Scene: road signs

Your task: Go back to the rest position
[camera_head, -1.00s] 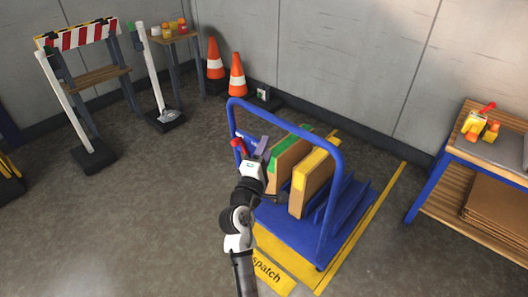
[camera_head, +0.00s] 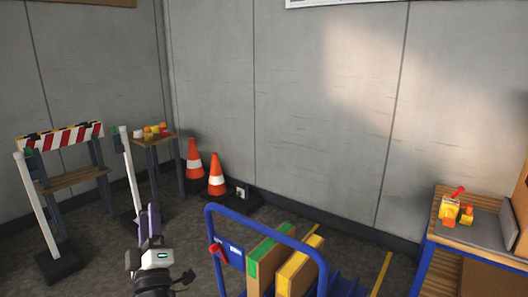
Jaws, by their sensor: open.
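My gripper (camera_head: 152,214) is at the lower left of the head view, at the end of my arm, with a purple-grey part pointing up. It is open, and I see nothing held in it. Its fingers show nearly edge-on. It is left of the blue trolley (camera_head: 262,226) and appears clear of it in the picture. The trolley holds a green-edged panel (camera_head: 268,247) and a yellow-edged panel (camera_head: 297,270), both upright. Their lower parts are cut off by the frame.
A striped barrier (camera_head: 60,138), white posts and a small table (camera_head: 155,139) with coloured items stand at the left. Two orange cones (camera_head: 217,176) stand by the wall. A wooden workbench (camera_head: 475,238) is at the right. Some floor shows between the posts and trolley.

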